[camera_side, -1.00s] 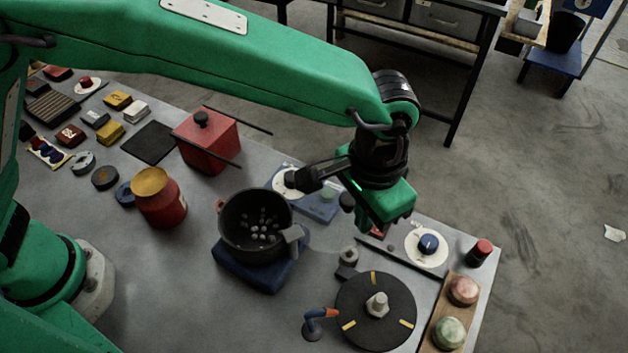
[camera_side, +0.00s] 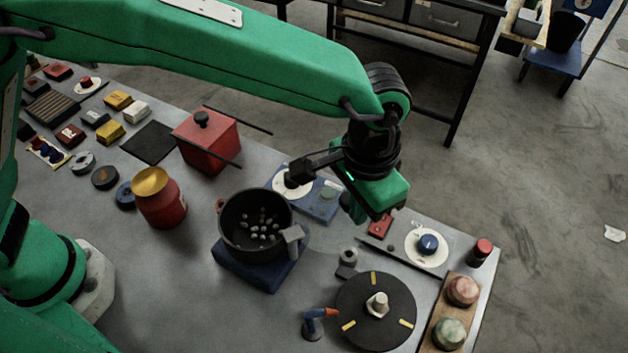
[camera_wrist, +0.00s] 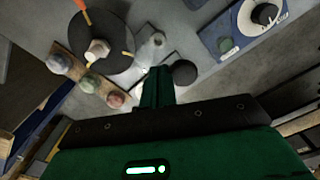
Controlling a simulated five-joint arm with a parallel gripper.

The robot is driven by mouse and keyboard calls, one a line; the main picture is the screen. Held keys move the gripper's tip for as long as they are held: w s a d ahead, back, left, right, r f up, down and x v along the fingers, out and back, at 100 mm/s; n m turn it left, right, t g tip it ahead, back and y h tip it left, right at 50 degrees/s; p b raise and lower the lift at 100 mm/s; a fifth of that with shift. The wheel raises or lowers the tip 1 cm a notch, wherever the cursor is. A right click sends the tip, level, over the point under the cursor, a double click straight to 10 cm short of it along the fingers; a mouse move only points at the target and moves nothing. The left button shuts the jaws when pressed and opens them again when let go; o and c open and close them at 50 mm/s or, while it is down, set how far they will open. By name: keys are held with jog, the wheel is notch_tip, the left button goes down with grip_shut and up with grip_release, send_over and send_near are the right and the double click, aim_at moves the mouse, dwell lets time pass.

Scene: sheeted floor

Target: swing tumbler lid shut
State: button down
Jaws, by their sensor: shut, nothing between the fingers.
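The tumbler appears to be the black round drum (camera_side: 227,228) with several grey pebbles in it, standing on a blue base (camera_side: 247,272) in the side view. Its top is uncovered, and a grey bracket (camera_side: 292,236) sits at its right rim. I cannot clearly make out a lid. My gripper (camera_side: 356,216) is right of the drum and apart from it, above the bench, pointing down. In the wrist view my gripper (camera_wrist: 158,72) shows its fingers together with nothing between them. A dark round piece (camera_wrist: 185,73) shows beside the fingers; I cannot tell what it is.
A black disc (camera_side: 360,325) with yellow marks lies in front. A blue panel (camera_side: 318,208) with a white dial is behind the drum. A red jar (camera_side: 160,206) stands left.

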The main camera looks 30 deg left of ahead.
aim_at(332, 191)
jog(key=shift+w+a, duration=0.2)
jog(key=shift+a, duration=0.05)
jog(key=shift+w+a, duration=0.7)
jog(key=shift+a, duration=0.05)
jog(key=shift+w+a, duration=0.1)
jog(key=shift+a, duration=0.05)
jog(key=shift+w+a, duration=0.4)
jog(key=shift+a, duration=0.55)
jog(key=shift+w+a, duration=0.3)
jog(key=shift+a, duration=0.65)
